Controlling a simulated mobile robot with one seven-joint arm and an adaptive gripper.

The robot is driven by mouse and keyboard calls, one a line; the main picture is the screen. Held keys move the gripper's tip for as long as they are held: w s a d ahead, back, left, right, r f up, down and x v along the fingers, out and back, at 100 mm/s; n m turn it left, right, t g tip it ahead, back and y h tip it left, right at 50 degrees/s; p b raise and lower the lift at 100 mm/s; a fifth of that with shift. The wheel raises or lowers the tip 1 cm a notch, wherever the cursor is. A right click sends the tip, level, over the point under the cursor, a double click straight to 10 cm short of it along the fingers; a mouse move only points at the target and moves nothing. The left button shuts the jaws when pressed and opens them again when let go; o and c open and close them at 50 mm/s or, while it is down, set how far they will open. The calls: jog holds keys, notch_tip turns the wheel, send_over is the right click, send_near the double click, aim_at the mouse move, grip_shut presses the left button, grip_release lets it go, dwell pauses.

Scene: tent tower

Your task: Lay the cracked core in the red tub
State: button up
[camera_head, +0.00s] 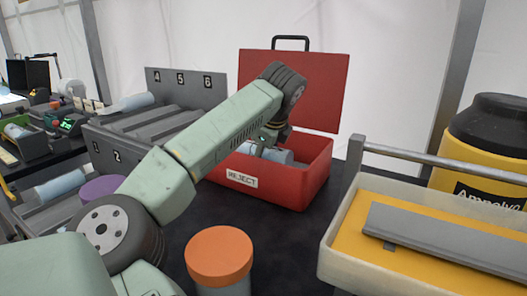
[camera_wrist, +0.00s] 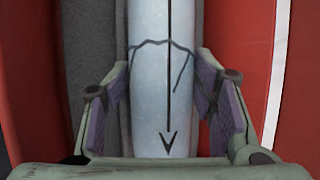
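The cracked core (camera_head: 279,155) is a pale blue cylinder lying inside the red tub (camera_head: 290,189), which has a REJECT label and a raised lid. In the wrist view the core (camera_wrist: 165,80) shows a dark jagged crack and a black arrow along its length. My gripper (camera_head: 264,142) reaches down into the tub over the core. In the wrist view the purple-padded fingers of my gripper (camera_wrist: 165,95) stand on both sides of the core. Whether the pads press on it or stand just clear is not plain. The core's underside is hidden.
A grey numbered rack (camera_head: 190,93) stands left of the tub, with another pale cylinder (camera_head: 131,104) on it. An orange-capped cylinder (camera_head: 219,252) stands in front. A cream tray (camera_head: 385,277) with a grey slab and a yellow drum (camera_head: 490,148) are at right.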

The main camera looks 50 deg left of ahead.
jog(key=o, duration=0.4)
jog(key=shift+f, duration=0.2)
jog(key=shift+o, duration=0.2)
jog(key=v, duration=0.7)
jog(key=shift+r, duration=0.25)
jog(key=shift+d, duration=0.1)
